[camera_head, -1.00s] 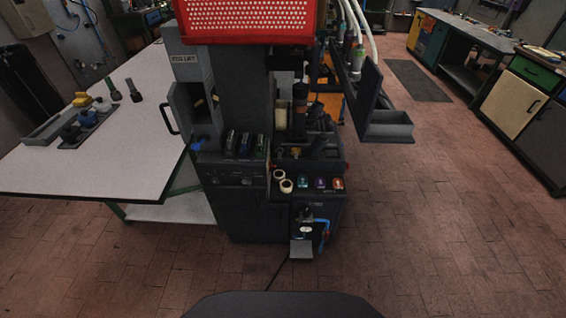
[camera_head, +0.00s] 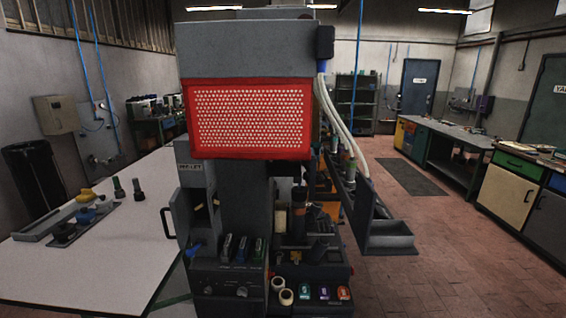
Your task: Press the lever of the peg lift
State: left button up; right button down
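The peg lift is the grey upright box with a small label plate (camera_head: 190,167) at the left side of the dark press machine (camera_head: 238,190). Its front has an opening with a small tan piece inside. A small blue lever (camera_head: 194,250) sticks out at the foot of the lift, at the left end of the machine's front panel. A dark loop handle (camera_head: 167,222) is on the lift's left side. Neither of my grippers is in view.
A red perforated guard (camera_head: 248,118) covers the machine's upper front. A white table (camera_head: 110,245) with knobs in a tray adjoins on the left. A grey side tray (camera_head: 388,235) juts out to the right. Open brick floor (camera_head: 430,275) lies on the right.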

aim_at(190, 253)
jog(key=j, duration=1)
jog(key=k+j, duration=0.1)
jog(key=j, duration=0.95)
jog(key=l, duration=0.2)
jog(key=z, duration=0.05)
